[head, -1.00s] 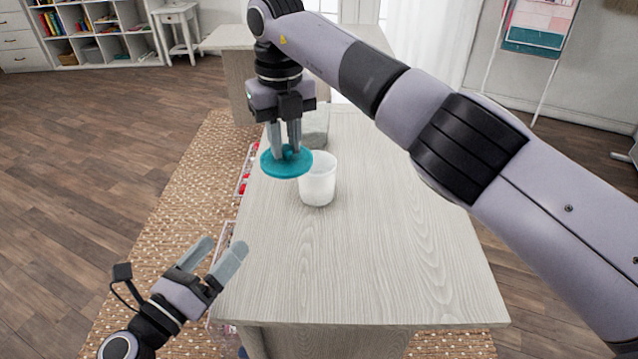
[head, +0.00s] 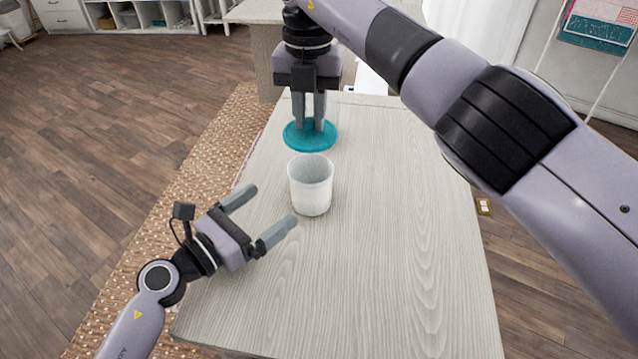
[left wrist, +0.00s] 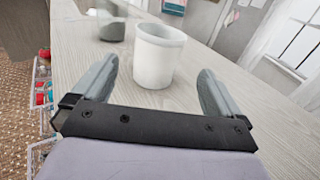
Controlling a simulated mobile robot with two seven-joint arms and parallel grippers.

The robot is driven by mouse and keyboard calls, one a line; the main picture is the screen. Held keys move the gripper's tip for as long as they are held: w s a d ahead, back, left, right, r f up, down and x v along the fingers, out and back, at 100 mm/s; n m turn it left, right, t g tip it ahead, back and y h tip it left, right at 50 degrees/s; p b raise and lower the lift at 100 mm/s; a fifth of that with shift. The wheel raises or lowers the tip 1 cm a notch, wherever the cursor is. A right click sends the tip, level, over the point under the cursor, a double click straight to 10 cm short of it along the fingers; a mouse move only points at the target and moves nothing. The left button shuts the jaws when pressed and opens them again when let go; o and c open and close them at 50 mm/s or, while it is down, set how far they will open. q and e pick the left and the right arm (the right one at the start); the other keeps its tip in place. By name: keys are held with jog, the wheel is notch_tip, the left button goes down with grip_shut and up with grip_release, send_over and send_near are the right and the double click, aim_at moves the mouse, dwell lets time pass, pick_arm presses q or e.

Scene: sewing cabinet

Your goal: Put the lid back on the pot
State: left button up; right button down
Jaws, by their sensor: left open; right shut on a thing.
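The white pot (head: 311,190) stands upright and uncovered on the pale wooden table. It also shows in the left wrist view (left wrist: 155,58), ahead of and between my left fingers. The round teal lid (head: 297,140) is held flat by my right gripper (head: 310,127), which is shut on it from above. In the head view the lid appears just above and beyond the pot, apart from it. My left gripper (head: 268,212) is open and empty, its fingers pointing toward the pot from the lower left, not touching it.
The pale wooden table (head: 390,250) is clear to the right of and in front of the pot. A grey object (left wrist: 110,25) stands behind the pot in the left wrist view. Colourful items (left wrist: 42,85) sit in a rack along the table's left side.

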aim_at(325, 165)
jog(key=shift+s+a, duration=0.1)
pick_arm(q)
jog(key=x, duration=1.2)
jog(key=c, duration=1.1)
jog(key=shift+c, duration=0.3)
pick_arm(e)
jog(key=shift+f, duration=2.5)
jog(key=shift+f, duration=0.9)
